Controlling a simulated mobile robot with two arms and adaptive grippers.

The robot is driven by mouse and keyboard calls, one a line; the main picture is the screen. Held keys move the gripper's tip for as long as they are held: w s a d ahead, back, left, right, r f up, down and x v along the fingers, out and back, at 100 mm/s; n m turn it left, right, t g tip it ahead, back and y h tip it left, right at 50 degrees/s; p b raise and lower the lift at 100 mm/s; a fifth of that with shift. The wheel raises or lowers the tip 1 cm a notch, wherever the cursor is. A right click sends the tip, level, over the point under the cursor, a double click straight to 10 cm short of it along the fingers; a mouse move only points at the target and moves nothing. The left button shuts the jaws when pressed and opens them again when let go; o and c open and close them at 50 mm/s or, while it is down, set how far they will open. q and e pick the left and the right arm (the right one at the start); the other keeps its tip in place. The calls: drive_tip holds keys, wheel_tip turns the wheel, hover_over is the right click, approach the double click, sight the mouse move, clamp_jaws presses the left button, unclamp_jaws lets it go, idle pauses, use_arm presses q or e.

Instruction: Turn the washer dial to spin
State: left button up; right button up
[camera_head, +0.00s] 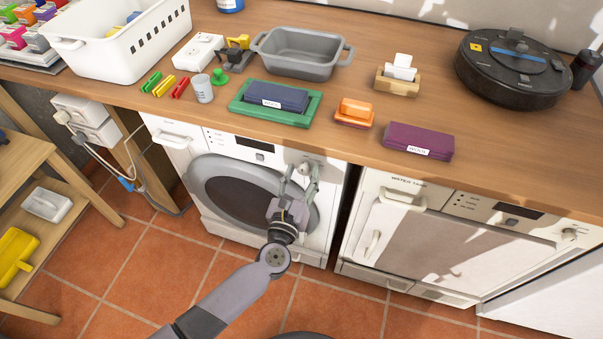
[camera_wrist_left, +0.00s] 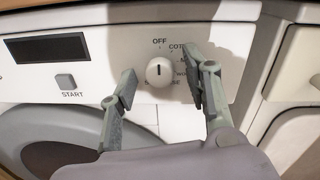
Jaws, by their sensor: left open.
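The white washer (camera_head: 255,178) stands under the wooden counter, left of a second appliance. Its round white dial (camera_wrist_left: 159,71) is on the right of the control panel, and also shows in the head view (camera_head: 304,168). The dark mark on the dial is vertical, in line with OFF above it. Labels curve down the right side; COTTON and lower ones are partly covered by a finger, and I cannot read SPIN. My left gripper (camera_head: 300,178) is open, its fingers either side of the dial with gaps visible in the left wrist view (camera_wrist_left: 160,75). My right gripper is not in view.
A START button (camera_wrist_left: 66,82) and dark display (camera_wrist_left: 46,47) lie left of the dial. The water tank appliance (camera_head: 440,235) stands at right. Sponges, a grey tub (camera_head: 300,55) and a round black robot vacuum (camera_head: 512,68) sit on the counter (camera_head: 345,160).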

use_arm(q)
drive_tip(key=shift+c, duration=0.5)
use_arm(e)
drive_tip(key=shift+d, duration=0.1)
use_arm(q)
drive_tip(key=c, duration=0.4)
clamp_jaws()
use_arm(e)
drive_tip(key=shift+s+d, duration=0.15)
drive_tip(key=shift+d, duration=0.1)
